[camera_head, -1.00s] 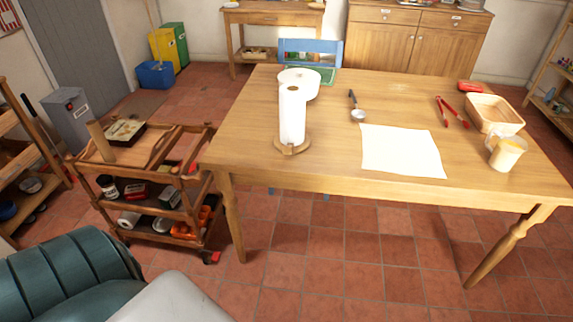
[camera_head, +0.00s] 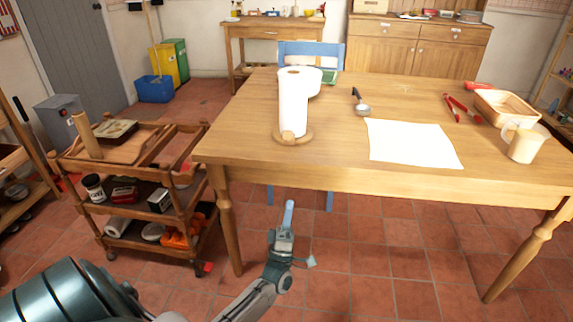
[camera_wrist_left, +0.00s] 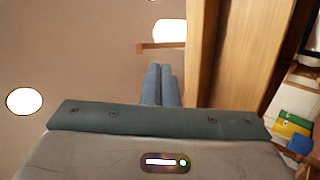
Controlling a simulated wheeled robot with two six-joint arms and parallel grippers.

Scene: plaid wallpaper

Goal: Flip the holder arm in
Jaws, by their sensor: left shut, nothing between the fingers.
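The paper towel holder stands upright on the wooden table, left of its middle. It carries a white roll (camera_head: 293,105) over a round wooden base (camera_head: 305,138). A small wooden piece shows low at the roll's front; I cannot tell if it is the holder arm. My left gripper (camera_head: 289,208) is in front of the table's front edge and lower in the picture than the holder, apart from it. It is shut and empty, fingers together, as the left wrist view also shows (camera_wrist_left: 160,84). My right gripper is out of view.
The table (camera_head: 230,150) also bears a white sheet (camera_head: 412,143), a ladle (camera_head: 360,103), red tongs, a basket (camera_head: 505,107) and a jug (camera_head: 523,143). A wooden cart (camera_head: 135,175) stands left of the table. A blue chair (camera_head: 330,55) is behind it.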

